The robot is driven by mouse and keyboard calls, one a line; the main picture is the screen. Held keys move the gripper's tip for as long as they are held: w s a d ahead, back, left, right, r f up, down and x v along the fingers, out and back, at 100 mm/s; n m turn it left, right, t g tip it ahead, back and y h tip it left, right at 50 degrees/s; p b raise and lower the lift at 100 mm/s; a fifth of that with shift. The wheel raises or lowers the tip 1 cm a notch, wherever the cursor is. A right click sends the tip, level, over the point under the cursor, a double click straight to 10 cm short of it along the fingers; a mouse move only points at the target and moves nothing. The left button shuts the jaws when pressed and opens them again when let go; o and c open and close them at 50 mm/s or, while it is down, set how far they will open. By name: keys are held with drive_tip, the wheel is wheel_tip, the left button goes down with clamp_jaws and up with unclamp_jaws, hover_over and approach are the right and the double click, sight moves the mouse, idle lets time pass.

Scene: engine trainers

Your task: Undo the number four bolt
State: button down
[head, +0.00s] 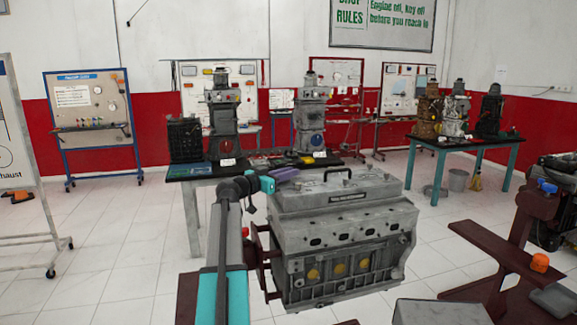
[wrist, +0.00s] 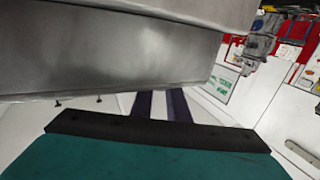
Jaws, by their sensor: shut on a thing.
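A grey engine (head: 345,240) with a ribbed cover and a black handle (head: 338,174) on top stands at the middle of the head view. My gripper (head: 290,174), with purple fingers, is at the far left corner of the cover. In the wrist view its fingers (wrist: 165,106) run close together, and their tips pass out of sight behind a large grey surface (wrist: 120,45). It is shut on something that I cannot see. Small dark round spots line the cover's front face. I cannot make out bolt numbers or which one is the number four bolt.
A dark-red stand (head: 500,250) with an orange object (head: 539,262) is at the right. A table (head: 190,172) with several engine parts stands behind the engine. Another teal-legged table (head: 470,141) is at the back right. Open tiled floor lies at the left.

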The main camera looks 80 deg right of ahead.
drive_tip(key=shift+s+a+r+n+t+h+p, duration=0.1)
drive_tip(key=shift+n+t+h+p, duration=0.7)
drive_tip(key=shift+p, duration=1.1)
drive_tip(key=shift+s+a+r+n+t+h+p, duration=0.1)
drive_tip(key=shift+n+t+h+p, duration=0.4)
drive_tip(key=shift+t+p, duration=1)
drive_tip(key=shift+w+d+f+n+t+h+p, duration=0.15)
drive_tip(key=shift+n+t+p, duration=0.2)
drive_tip(key=shift+p, duration=0.65)
drive_tip(key=shift+s+f+n+t+h+p, duration=0.2)
drive_tip(key=shift+n+p, duration=0.25)
drive_tip(key=shift+p, duration=0.55)
drive_tip(key=c, duration=1.7)
unclamp_jaws()
drive_tip(key=shift+w+r, duration=0.15)
drive_tip(key=shift+w, duration=0.05)
drive_tip(key=shift+b+v, duration=1.15)
drive_tip(key=shift+v, duration=5.75)
drive_tip(key=shift+r, duration=0.15)
